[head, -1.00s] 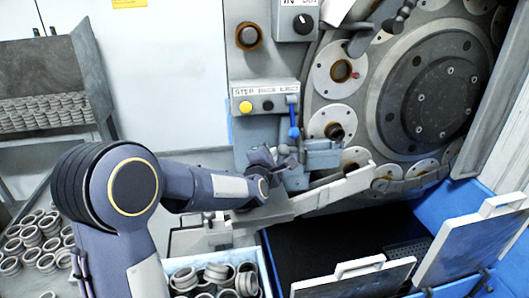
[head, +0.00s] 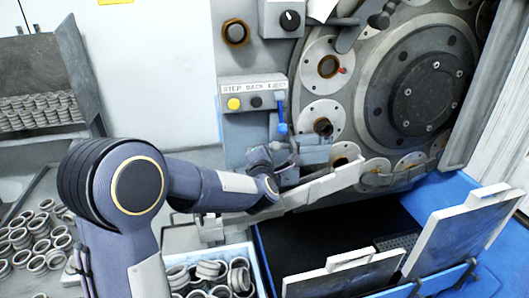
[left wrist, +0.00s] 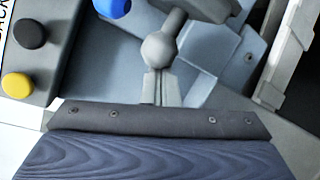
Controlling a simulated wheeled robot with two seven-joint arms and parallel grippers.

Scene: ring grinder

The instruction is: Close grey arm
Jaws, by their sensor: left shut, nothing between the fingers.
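A light grey bar (head: 330,186) slopes up to the right under the ring of discs on the grinder; I take it to be the grey arm, but cannot be sure. My left gripper (head: 278,154) is at its left end, just below the blue-knobbed lever (head: 282,128). In the left wrist view, my shut fingers (left wrist: 160,78) are right at a grey ball knob (left wrist: 160,48) on a short stem, with nothing between them. They look close to or touching the ball; contact is unclear. The blue knob (left wrist: 112,8) is at the top. My right gripper is not visible.
A panel with yellow and black buttons (head: 252,96) is above my gripper. The grinder's big disc (head: 420,92) is at right. Below are a blue-edged dark bin (head: 270,262) with white-framed panels (head: 452,232) and a tray of rings (head: 171,262). More loose rings (head: 38,235) lie at left.

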